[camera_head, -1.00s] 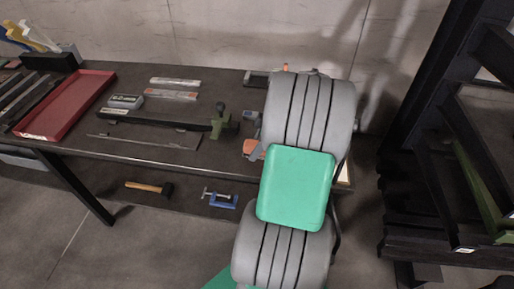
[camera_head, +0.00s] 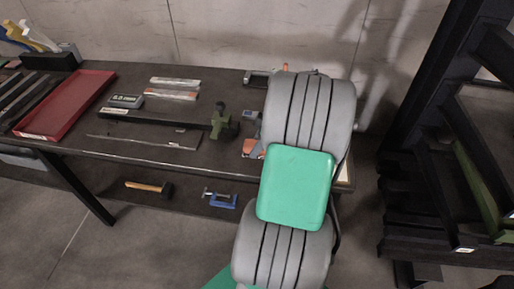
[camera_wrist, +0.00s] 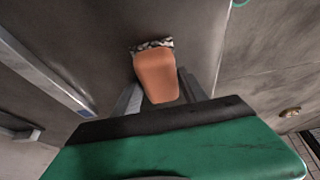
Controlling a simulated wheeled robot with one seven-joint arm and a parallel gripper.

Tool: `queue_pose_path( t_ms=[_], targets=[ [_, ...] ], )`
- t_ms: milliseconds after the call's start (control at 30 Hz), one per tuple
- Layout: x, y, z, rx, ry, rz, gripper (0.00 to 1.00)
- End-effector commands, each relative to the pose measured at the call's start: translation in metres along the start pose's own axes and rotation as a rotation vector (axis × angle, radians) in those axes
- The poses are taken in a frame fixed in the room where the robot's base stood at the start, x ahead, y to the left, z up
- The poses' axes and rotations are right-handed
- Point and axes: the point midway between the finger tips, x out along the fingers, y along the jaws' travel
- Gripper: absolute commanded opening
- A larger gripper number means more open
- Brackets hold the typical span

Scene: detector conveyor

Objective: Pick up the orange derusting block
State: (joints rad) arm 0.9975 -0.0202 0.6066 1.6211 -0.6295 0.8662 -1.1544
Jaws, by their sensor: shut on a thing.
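The orange derusting block (camera_wrist: 157,75) is in the middle of the wrist view, with a speckled grey-and-white strip along its far end. My gripper (camera_wrist: 160,92) has one finger on each side of it and is shut on it. In the head view, part of the orange block (camera_head: 251,148) shows at the left edge of my arm, near the front right of the dark workbench (camera_head: 75,133). My arm hides the gripper there. I cannot tell whether the block is clear of the bench top.
A green-and-black tool (camera_head: 222,124) stands left of the block. A small gauge (camera_head: 250,115) lies behind it. A red tray (camera_head: 68,103) is at the left. A hammer (camera_head: 150,187) and a blue clamp (camera_head: 219,199) lie on the lower shelf. A dark rack (camera_head: 440,210) stands right.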

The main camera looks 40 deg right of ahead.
Motion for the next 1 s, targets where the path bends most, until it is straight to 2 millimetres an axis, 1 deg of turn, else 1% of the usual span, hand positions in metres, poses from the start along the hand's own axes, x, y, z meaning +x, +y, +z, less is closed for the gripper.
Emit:
queue_pose_path(
  t_ms=[233, 333, 433, 533, 667, 700, 767, 800, 900, 1000],
  targets=[
    [-0.001, 0.0, -0.001, -0.001, 0.0, 0.001, 0.05],
    [-0.005, 0.001, -0.002, -0.001, 0.0, 0.003, 0.05],
    [-0.015, 0.001, -0.006, -0.001, 0.0, 0.003, 0.05],
    [-0.034, -0.001, -0.012, -0.002, 0.0, 0.006, 0.05],
    [-0.07, -0.025, -0.011, 0.0, -0.001, 0.008, 0.05],
    [-0.084, -0.033, -0.011, 0.001, -0.002, 0.01, 0.05],
    [-0.102, -0.047, -0.01, 0.002, -0.002, 0.009, 0.05],
    [-0.106, -0.06, -0.005, 0.005, -0.002, 0.008, 0.05],
    [-0.123, -0.085, 0.003, 0.004, -0.002, 0.007, 0.05],
    [-0.136, -0.104, 0.009, 0.003, -0.001, 0.005, 0.05]
  ],
)
